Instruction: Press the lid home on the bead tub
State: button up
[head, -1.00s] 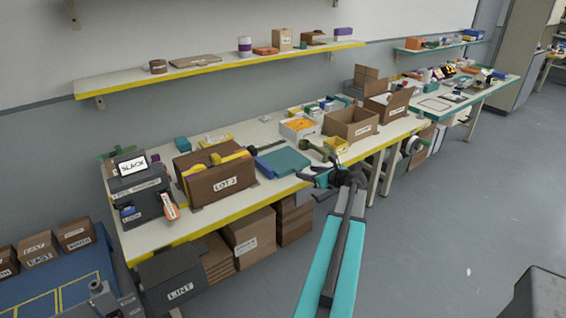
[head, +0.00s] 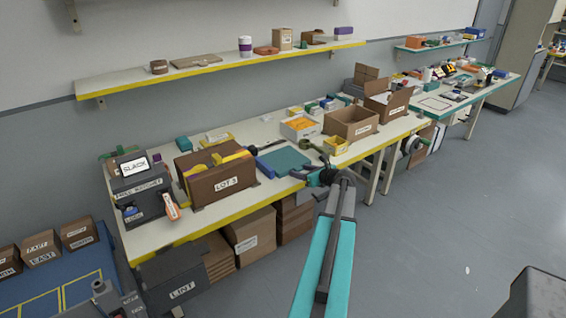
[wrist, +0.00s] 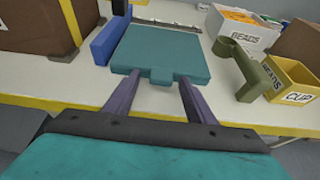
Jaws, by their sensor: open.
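A flat teal square piece with a tab on its near edge (wrist: 160,50) lies on the bench close to the front edge. It also shows in the head view (head: 284,160). It may be the lid; I cannot tell whether a tub is under it. A white box labelled BEADS (wrist: 246,34), with orange contents, stands behind and to the right, also in the head view (head: 300,128). My gripper (wrist: 157,88) is open and empty, its purple fingers apart at the near side of the teal piece, one on each side of its tab. In the head view my gripper (head: 300,175) is at the bench's front edge.
A blue block (wrist: 110,40) stands along the teal piece's left side. An olive curved object (wrist: 246,72) and a yellow CUP bin (wrist: 294,80) stand on the right. The brown LOT 3 carton (head: 215,178) is to the left. A yellow strip (wrist: 60,103) marks the bench's front edge.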

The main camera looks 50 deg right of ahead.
jog(key=c, duration=1.2)
jog(key=shift+o, duration=0.2)
jog(key=shift+r, duration=0.1)
notch_tip(320, 180, up, 10)
jog(key=b, duration=0.1)
jog(key=shift+b, duration=0.3)
jog(key=o, duration=0.4)
jog(key=shift+c, duration=1.2)
